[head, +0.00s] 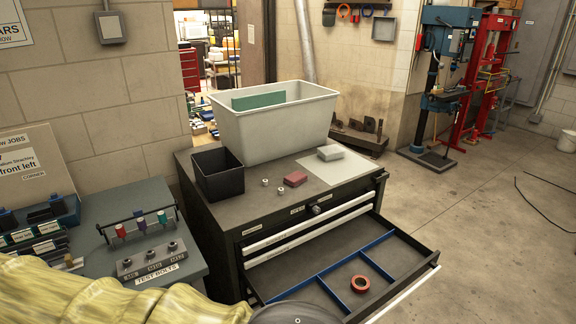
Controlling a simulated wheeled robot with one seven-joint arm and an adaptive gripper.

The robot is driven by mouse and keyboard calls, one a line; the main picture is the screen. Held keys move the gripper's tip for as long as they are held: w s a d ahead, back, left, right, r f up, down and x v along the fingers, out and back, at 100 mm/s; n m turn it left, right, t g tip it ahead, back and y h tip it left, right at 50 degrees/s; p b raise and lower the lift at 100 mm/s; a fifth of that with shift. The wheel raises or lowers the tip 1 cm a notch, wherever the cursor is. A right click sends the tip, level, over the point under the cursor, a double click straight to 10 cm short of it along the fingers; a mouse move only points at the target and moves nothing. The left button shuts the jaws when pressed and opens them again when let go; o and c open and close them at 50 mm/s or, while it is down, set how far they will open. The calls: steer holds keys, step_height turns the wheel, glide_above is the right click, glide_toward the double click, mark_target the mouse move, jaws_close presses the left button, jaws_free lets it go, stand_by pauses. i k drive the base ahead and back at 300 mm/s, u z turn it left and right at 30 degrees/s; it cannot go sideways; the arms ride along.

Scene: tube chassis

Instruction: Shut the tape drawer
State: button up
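The tape drawer (376,254) is pulled well out of the dark tool cabinet (222,248), low on its front. Blue dividers (330,271) split its inside, and a red tape roll (360,284) lies flat in the front right compartment. A pale handle strip (408,291) runs along the drawer's front edge; its near end is cut off by the bottom of the view. My arm, in a yellow cover with a dark rounded part, crosses the bottom left, close to the drawer's near left corner in the picture. My gripper's fingers do not show.
Closed drawers with pale strips (310,229) lie above the open one. On the cabinet top stand a large grey bin (270,127), a black box (219,184) and small blocks. A bench with test bolts (153,260) is at left. Open concrete floor (470,215) lies right.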

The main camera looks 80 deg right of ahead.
mark_target(319, 271)
steer(key=z, duration=3.55)
